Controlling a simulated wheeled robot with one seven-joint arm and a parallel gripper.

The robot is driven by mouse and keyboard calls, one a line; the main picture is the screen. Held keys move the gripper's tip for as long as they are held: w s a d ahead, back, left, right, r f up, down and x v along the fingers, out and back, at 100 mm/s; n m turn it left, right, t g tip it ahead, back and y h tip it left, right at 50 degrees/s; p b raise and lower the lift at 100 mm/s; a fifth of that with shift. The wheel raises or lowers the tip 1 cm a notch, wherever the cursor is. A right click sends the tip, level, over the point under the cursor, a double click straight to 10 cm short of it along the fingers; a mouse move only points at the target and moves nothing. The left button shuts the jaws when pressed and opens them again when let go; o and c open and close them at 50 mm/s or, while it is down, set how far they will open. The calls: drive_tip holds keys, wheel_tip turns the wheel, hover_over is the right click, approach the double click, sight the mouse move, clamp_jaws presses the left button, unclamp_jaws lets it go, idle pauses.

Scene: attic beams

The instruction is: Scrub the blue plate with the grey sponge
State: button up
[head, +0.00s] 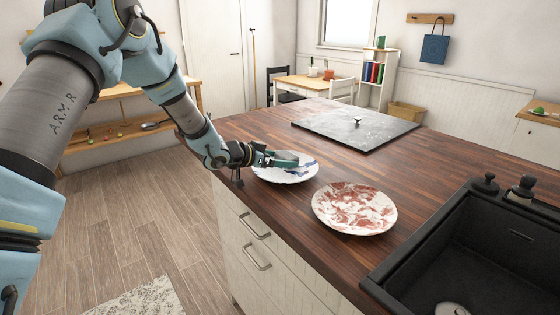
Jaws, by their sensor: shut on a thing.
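The blue plate (284,175), white with blue markings, lies on the wooden counter near its left edge. My gripper (281,160) is low over this plate, reaching in from the left. It is shut on a small greyish thing that looks like the grey sponge (288,163), partly hidden by the fingers. Whether the sponge touches the plate is hard to tell at this size. A second plate (355,208), white with red markings, lies to the right and nearer, apart from the blue plate.
A dark sink (470,250) is at the right front of the counter, with a soap dispenser (521,190) at its rim. A dark slab with a small knob (356,128) lies further back. The counter's middle (420,170) is clear.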

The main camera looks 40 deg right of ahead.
sight(283, 173)
drive_tip(key=shift+w+d, duration=0.45)
drive_tip(key=shift+d, duration=0.05)
drive_tip(key=shift+s+a+f+b, duration=0.1)
drive_tip(key=shift+s+a+b, duration=0.35)
drive_tip(key=shift+s, duration=0.65)
drive_tip(key=shift+s+a+r+b, duration=0.1)
drive_tip(key=shift+s+a+b, duration=0.25)
drive_tip(key=shift+s, duration=0.7)
drive_tip(key=shift+s+a+f+b, duration=0.1)
drive_tip(key=shift+s+a+b, duration=0.35)
drive_tip(key=shift+s, duration=0.65)
drive_tip(key=shift+d, duration=0.1)
drive_tip(key=shift+w+a+p, duration=0.25)
drive_tip(key=shift+w+p, duration=0.4)
drive_tip(key=shift+w, duration=0.65)
drive_tip(key=shift+w+a+p, duration=0.15)
drive_tip(key=shift+w+p, duration=0.25)
drive_tip(key=shift+w, duration=0.5)
drive_tip(key=shift+w+a+p, duration=0.15)
drive_tip(key=shift+w+p, duration=0.25)
drive_tip(key=shift+w, duration=0.45)
drive_tip(key=shift+w+a+f, duration=0.1)
drive_tip(key=shift+w+f, duration=0.05)
drive_tip(key=shift+w, duration=0.2)
